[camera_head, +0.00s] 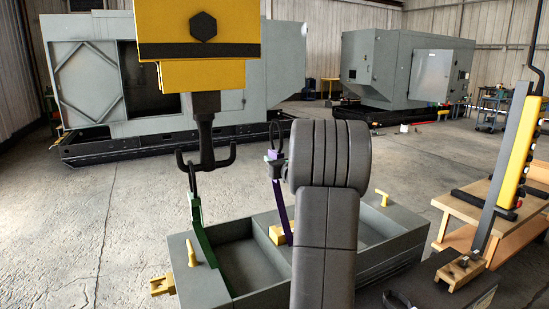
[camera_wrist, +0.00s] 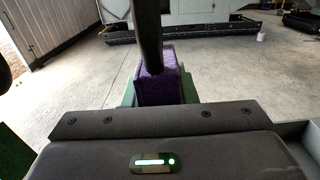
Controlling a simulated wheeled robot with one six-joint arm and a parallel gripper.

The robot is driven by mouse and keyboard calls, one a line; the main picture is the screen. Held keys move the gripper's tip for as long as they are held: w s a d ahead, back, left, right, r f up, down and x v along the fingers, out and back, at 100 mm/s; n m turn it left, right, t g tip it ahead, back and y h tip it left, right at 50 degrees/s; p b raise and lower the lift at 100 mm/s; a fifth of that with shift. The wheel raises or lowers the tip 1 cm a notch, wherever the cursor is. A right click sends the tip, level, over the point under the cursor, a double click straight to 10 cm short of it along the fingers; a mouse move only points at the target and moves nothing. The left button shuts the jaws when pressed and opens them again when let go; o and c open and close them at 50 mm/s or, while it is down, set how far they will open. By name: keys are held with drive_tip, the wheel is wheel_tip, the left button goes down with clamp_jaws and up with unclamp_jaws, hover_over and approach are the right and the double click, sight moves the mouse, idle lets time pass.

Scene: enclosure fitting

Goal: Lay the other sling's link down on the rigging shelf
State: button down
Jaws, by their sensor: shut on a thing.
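A purple sling (camera_head: 284,218) rises from the grey open-topped box (camera_head: 215,285) to a dark link (camera_head: 275,135) beside my arm. My gripper (camera_head: 273,168) is shut on this sling's upper end, mostly hidden behind my arm. In the wrist view, a purple piece (camera_wrist: 158,88) stands just beyond the gripper body, with the dark link (camera_wrist: 149,35) rising from it. The double hook (camera_head: 207,160) hangs left of my gripper, apart from the link. A green sling (camera_head: 197,215) hangs from its left prong. I cannot tell for sure which surface is the rigging shelf.
The yellow hook block (camera_head: 200,45) hangs high at left. Yellow lugs (camera_head: 192,253) stick up from the box.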

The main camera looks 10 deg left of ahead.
drive_tip(key=shift+s+a+r+p, duration=0.1)
drive_tip(key=shift+r+p, duration=0.2)
drive_tip(key=shift+r, duration=0.15)
drive_tip(key=shift+r, duration=0.1)
drive_tip(key=w+d+r+p, duration=0.3)
drive_tip(key=w+d+p, duration=0.3)
drive_tip(key=d+p, duration=0.1)
drive_tip(key=shift+d+r, duration=0.25)
drive_tip(key=shift+d, duration=0.25)
idle(0.7)
idle(1.1)
